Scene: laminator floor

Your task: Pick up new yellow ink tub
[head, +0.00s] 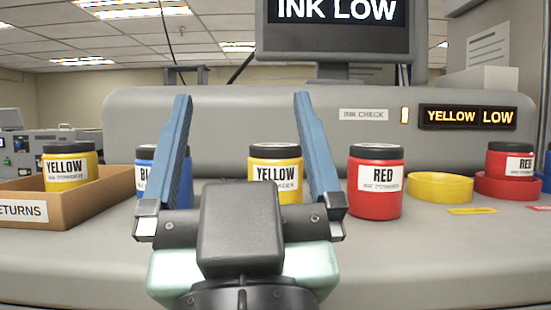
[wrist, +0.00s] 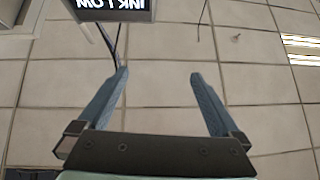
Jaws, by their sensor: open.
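A yellow ink tub (head: 276,165) with a dark lid stands upright on the grey counter, behind and between the fingers of my gripper in the head view. Its lower part is partly hidden by my gripper. Another yellow tub (head: 69,167) stands in the cardboard box (head: 103,196) marked "RETURNS" at the left. My gripper (head: 243,97) is open and empty, its two blue fingers pointing up. In the wrist view my gripper (wrist: 157,76) shows only ceiling and a bit of the screen beyond its fingers, and no tub.
A blue tub (head: 146,182) is partly hidden behind the left finger. A red tub (head: 376,182) stands just right of the middle yellow tub. An empty yellow ring (head: 440,187) and a red ring (head: 506,188) holding a red tub (head: 510,161) lie right. The sign (head: 467,117) reads "YELLOW LOW".

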